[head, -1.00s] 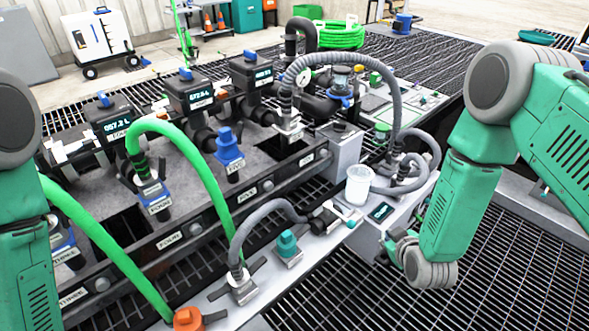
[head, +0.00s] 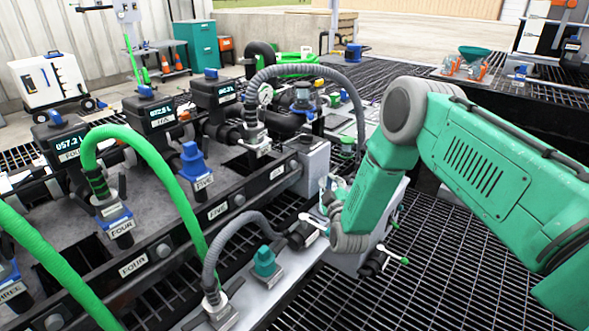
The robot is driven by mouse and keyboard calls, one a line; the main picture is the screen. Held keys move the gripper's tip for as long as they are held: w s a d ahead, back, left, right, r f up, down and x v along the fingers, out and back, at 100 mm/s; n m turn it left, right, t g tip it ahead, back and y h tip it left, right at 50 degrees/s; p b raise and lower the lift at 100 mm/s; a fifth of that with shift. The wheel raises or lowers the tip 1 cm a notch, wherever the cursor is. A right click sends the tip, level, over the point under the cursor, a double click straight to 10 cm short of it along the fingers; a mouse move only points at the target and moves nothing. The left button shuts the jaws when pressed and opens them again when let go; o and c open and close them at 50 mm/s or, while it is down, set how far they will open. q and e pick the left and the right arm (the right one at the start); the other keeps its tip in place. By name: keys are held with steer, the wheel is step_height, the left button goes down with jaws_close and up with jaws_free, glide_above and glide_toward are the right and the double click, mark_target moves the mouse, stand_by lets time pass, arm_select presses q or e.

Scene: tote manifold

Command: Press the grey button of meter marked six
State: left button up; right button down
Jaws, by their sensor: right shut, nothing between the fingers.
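Three dark meters with blue tops stand in a row on the pipework. The far one (head: 216,97) has a small label under its display, too small to read surely. The middle meter (head: 150,112) and the near meter (head: 62,140), which seems marked FOUR, stand to its left. I cannot make out a grey button on any of them. My left gripper is out of view.
A grey corrugated hose (head: 310,70) arches beside the far meter toward the right. A green hose (head: 150,150) arches in front of the near meters. A blue valve (head: 194,165) marked FIVE stands before the middle meter. Open grating (head: 440,240) lies at the right.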

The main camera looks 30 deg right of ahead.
mark_target(295, 166)
steer(key=w+a+b, duration=0.4)
steer(key=w+b, duration=0.1)
steer(key=w, duration=0.3)
steer(key=shift+a+r, duration=0.15)
steer(key=shift+r, duration=0.05)
steer(key=shift+d+f, duration=0.1)
steer(key=shift+d, duration=0.1)
stand_by(0.4)
steer(key=shift+a, duration=0.1)
steer(key=shift+w, duration=0.1)
stand_by(0.5)
steer(key=shift+w+a, duration=0.2)
steer(key=shift+w, duration=0.05)
